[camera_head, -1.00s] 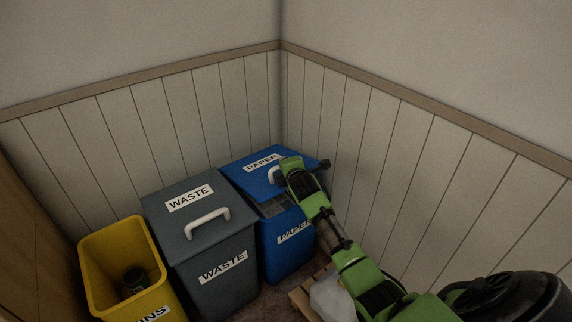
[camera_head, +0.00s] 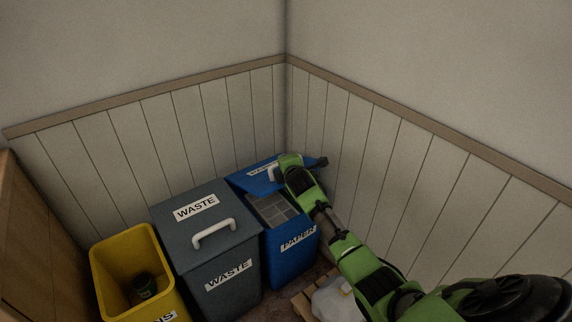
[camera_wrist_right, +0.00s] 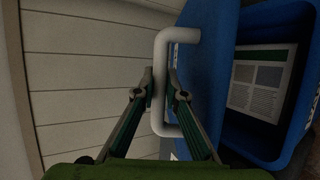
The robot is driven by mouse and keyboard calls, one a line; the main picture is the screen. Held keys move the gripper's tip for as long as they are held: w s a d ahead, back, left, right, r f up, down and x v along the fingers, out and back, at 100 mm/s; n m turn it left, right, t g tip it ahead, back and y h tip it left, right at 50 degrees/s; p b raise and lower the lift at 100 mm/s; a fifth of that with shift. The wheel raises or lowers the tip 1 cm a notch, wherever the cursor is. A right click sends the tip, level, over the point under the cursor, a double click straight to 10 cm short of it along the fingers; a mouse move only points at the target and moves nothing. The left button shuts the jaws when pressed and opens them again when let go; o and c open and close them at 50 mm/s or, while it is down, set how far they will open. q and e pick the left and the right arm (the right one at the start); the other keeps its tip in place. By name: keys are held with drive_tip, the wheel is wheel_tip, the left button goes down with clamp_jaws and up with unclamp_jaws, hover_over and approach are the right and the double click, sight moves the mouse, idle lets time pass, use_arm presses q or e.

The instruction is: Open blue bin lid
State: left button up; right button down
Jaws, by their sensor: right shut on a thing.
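The blue paper bin (camera_head: 291,262) stands in the corner at the right end of the row of bins. Its blue lid (camera_head: 248,181) is tilted up, and paper (camera_head: 271,208) shows inside the opening. My right gripper (camera_wrist_right: 164,84) is shut on the white lid handle (camera_wrist_right: 177,36) in the right wrist view. The raised lid (camera_wrist_right: 208,70) and the open bin with a printed sheet (camera_wrist_right: 260,82) also show there. In the head view my right gripper (camera_head: 284,170) covers part of the lid and handle. My left gripper is not in view.
A grey waste bin (camera_head: 222,249) with its lid closed stands left of the blue bin. An open yellow bin (camera_head: 112,252) holds a dark can (camera_head: 145,284). Panelled walls (camera_head: 375,155) meet close behind the blue bin. A whitish container (camera_head: 333,303) sits on a wooden pallet (camera_head: 303,303) at the front.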

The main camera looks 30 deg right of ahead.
drive_tip(key=w+r+p, duration=0.1)
drive_tip(key=w+r, duration=0.1)
drive_tip(key=r, duration=0.1)
drive_tip(key=shift+w+r+p, duration=0.25)
drive_tip(key=shift+p, duration=0.1)
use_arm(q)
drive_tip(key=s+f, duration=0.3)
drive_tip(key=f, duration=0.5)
use_arm(e)
drive_tip(key=w+r, duration=0.5)
drive_tip(key=r, duration=0.1)
drive_tip(key=shift+a, duration=0.2)
drive_tip(key=c, duration=2.4)
unclamp_jaws()
drive_tip(key=w, duration=0.1)
drive_tip(key=w+r, duration=0.1)
drive_tip(key=w+b, duration=0.1)
drive_tip(key=w, duration=0.1)
drive_tip(key=shift+a+r, duration=0.25)
drive_tip(key=shift+a, duration=0.1)
drive_tip(key=shift+w+a+g, duration=0.1)
drive_tip(key=shift+w+g, duration=0.25)
drive_tip(key=shift+g, duration=0.15)
drive_tip(key=shift+c, duration=0.4)
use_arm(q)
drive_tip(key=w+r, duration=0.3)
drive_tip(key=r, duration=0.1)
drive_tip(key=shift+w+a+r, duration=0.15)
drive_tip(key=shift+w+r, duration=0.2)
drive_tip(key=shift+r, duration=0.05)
